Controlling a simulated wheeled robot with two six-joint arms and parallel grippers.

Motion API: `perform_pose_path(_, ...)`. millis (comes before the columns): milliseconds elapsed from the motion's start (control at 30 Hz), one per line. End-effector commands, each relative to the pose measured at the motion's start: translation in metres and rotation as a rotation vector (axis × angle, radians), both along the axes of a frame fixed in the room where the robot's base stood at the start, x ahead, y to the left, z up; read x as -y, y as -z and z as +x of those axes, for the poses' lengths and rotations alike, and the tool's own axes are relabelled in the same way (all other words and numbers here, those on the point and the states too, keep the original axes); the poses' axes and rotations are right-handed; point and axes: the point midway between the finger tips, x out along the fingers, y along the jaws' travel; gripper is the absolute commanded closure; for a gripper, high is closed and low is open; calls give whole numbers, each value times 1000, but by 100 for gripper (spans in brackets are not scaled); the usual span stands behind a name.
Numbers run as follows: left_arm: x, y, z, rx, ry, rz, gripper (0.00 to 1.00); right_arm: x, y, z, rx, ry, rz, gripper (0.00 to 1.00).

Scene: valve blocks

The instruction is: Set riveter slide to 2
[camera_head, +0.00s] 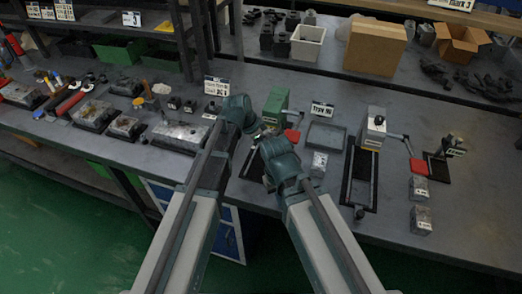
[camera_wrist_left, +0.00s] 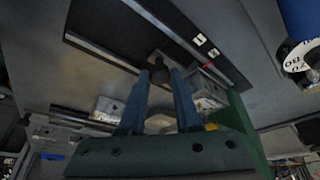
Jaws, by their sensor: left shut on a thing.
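The green riveter (camera_head: 277,104) with a red handle (camera_head: 292,135) stands on the bench in the middle of the head view. Its dark base and rail are partly hidden by my arms. In the left wrist view, a black rail plate (camera_wrist_left: 120,35) carries two small white marks (camera_wrist_left: 207,46). A dark slide knob (camera_wrist_left: 158,66) sits beside the rail. My left gripper (camera_wrist_left: 160,80) is shut on this knob. In the head view my left gripper (camera_head: 260,130) is close to the riveter. My right arm's end (camera_head: 277,155) is beside it; its fingers cannot be made out.
A grey riveter (camera_head: 373,127) with a long black rail (camera_head: 360,178) stands to the right. Tools and metal parts (camera_head: 180,136) crowd the left.

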Motion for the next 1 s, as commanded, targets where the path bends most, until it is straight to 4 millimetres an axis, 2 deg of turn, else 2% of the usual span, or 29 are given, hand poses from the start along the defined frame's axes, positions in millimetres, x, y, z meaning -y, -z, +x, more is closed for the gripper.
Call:
perform_pose_path(33, 1, -1, 5, 12, -4, -3, 100, 0, 0, 0, 0, 0, 0, 100)
perform_pose_path(200, 1, -1, 6, 15, -6, -5, 100, 0, 0, 0, 0, 0, 0, 100)
perform_pose_path(233, 1, -1, 6, 15, -6, -6, 63, 0, 0, 0, 0, 0, 0, 100)
perform_pose_path(367, 1, -1, 5, 13, -5, -4, 40, 0, 0, 0, 0, 0, 0, 100)
perform_pose_path(767, 0, -3, 3, 11, -4, -4, 40, 0, -3, 0, 0, 0, 0, 100)
perform_pose_path(1000, -6, -21, 0, 10, -5, -4, 40, 0, -20, 0, 0, 0, 0, 100)
